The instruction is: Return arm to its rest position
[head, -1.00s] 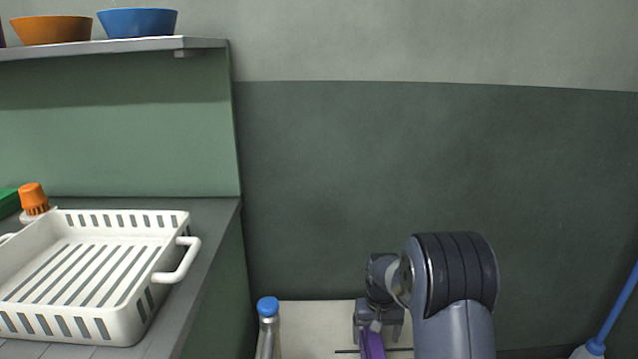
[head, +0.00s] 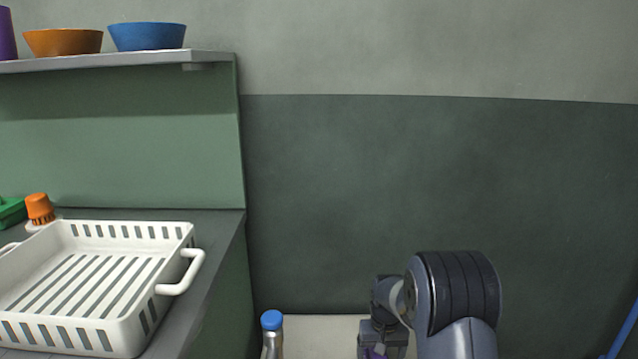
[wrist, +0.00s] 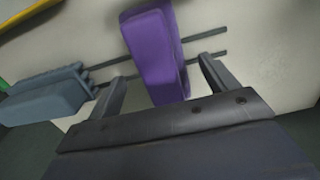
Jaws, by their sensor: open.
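My arm is folded at the lower right of the head view. My gripper (wrist: 158,90) shows in the wrist view with its two fingers spread apart, so it is open. A purple object (wrist: 155,50) shows ahead of and between the fingers in the wrist view. I cannot tell whether the fingers touch it. In the head view my gripper's fingertips are cut off by the bottom edge.
A grey-blue object (wrist: 45,95) lies left of the fingers by dark rails. A white basket (head: 95,285) stands on the left counter, with an orange-capped item (head: 40,208) behind it. Bowls (head: 147,36) sit on a shelf. A blue-capped bottle (head: 271,321) stands near the bottom.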

